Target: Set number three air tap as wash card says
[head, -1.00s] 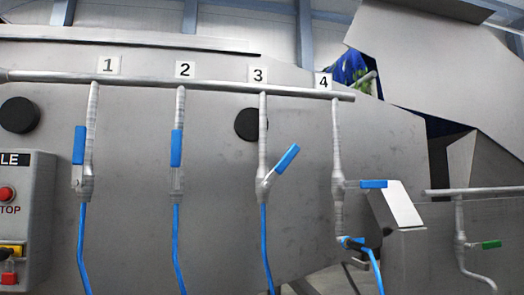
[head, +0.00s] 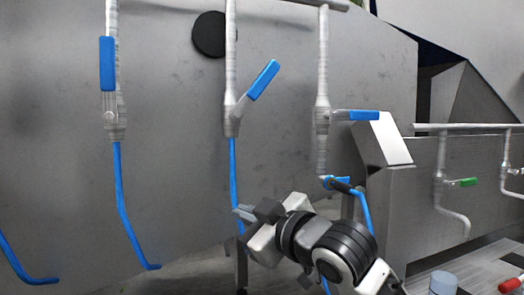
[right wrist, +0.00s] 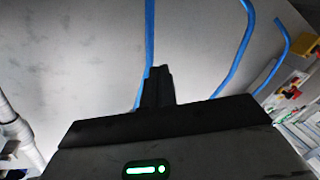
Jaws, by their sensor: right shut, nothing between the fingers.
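The number three air tap (head: 232,120) is on a vertical pipe. Its blue lever (head: 263,80) slants up to the right, between upright and level. A blue hose (head: 234,175) hangs below it. The number labels are outside the head view now. My right gripper (head: 243,213) is shut and empty, below the tap and near its hose in the picture, clear of the lever. In the right wrist view its dark fingers (right wrist: 157,88) are together, with a blue hose (right wrist: 149,40) behind them. The wash card does not show. My left gripper is not in view.
Tap two's blue lever (head: 107,62) stands upright to the left. Tap four's blue lever (head: 363,115) lies level to the right, with another blue-handled valve (head: 336,183) below. A green lever (head: 467,182) is farther right. A grey metal panel (head: 180,110) is behind.

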